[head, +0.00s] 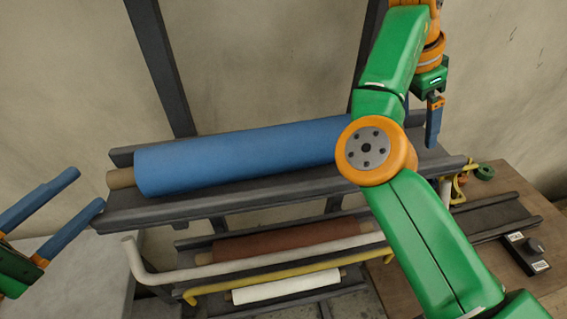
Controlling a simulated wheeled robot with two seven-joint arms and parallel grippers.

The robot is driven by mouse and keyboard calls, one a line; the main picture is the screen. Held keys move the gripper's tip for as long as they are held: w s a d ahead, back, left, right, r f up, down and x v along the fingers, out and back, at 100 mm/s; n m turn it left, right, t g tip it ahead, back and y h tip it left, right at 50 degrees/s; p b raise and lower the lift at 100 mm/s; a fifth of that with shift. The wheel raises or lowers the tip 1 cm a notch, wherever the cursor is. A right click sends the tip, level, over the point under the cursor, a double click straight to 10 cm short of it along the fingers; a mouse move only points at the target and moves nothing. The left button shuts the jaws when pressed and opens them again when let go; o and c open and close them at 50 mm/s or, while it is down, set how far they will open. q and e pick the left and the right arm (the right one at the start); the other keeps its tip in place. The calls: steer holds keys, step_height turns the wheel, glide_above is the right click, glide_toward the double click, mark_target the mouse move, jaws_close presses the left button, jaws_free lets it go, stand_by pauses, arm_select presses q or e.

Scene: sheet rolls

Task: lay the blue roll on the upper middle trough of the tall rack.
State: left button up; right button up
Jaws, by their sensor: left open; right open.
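The blue roll (240,156) lies along a dark grey trough (290,193) of the rack, with its brown core (120,179) sticking out at the left end. Its right end is hidden behind my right arm. My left gripper (88,190) is open and empty, left of the trough's left end, its two blue fingers apart and clear of the core. My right gripper (435,125) points down at the right end of the trough, apart from the visible part of the roll. One finger shows clearly, and nothing is seen in it.
Lower down are a brown-red roll (290,240) and a white roll (286,287). A white bar (260,260) and a yellow bar (262,281) run in front. Dark uprights (160,65) rise behind. A wooden table (405,290) at right carries a small dark device (528,252).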

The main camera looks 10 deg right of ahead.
arm_select(q)
steer(key=shift+s, duration=0.1)
arm_select(e)
steer(key=shift+s+r, duration=0.1)
steer(key=v, duration=0.4)
steer(key=shift+a+r, duration=0.15)
steer(key=shift+r, duration=0.2)
arm_select(q)
steer(key=shift+a, duration=0.1)
arm_select(e)
steer(key=shift+v, duration=0.8)
steer(key=shift+w+a+r, duration=0.2)
steer(key=shift+r, duration=0.2)
